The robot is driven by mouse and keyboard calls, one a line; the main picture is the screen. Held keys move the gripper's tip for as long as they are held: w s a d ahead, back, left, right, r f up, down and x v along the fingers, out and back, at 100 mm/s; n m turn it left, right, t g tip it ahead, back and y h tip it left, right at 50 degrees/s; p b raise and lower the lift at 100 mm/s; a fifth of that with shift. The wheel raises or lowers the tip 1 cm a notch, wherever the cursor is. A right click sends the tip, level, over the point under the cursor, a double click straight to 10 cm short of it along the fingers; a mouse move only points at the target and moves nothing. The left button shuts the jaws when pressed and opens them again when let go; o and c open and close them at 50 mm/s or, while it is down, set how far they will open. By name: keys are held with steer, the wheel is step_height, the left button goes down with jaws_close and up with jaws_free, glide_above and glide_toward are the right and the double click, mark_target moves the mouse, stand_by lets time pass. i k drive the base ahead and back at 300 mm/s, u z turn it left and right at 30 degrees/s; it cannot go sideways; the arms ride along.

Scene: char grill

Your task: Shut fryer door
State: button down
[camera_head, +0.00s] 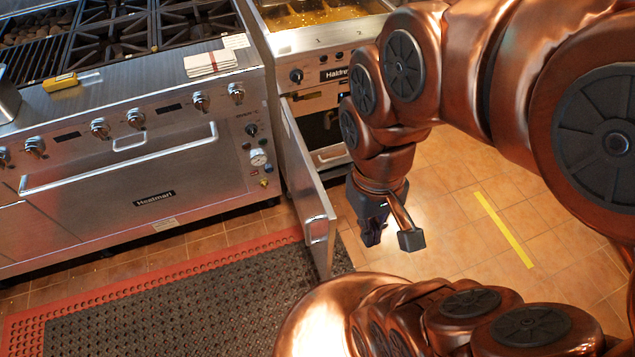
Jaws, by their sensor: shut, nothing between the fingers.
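The fryer (330,72) stands at the top middle, with oil in its top. Its steel door (305,185) is hinged at the left and swung wide open toward me, with a handle (319,229) near its free edge. The cabinet behind it (322,130) is dark and partly hidden by my arm. My gripper (374,232) points down, just right of the door's free edge and apart from it in the picture. It is shut and empty. The fingertips are small and dark here.
A steel range (140,160) with knobs and a long oven handle (120,160) stands left of the fryer. A dark rubber mat (180,300) with a red border lies in front. Tiled floor with a yellow stripe (503,229) is open to the right.

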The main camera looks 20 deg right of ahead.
mark_target(319, 220)
steer(key=z, duration=2)
steer(key=k, duration=0.75)
steer(key=u, duration=3.6)
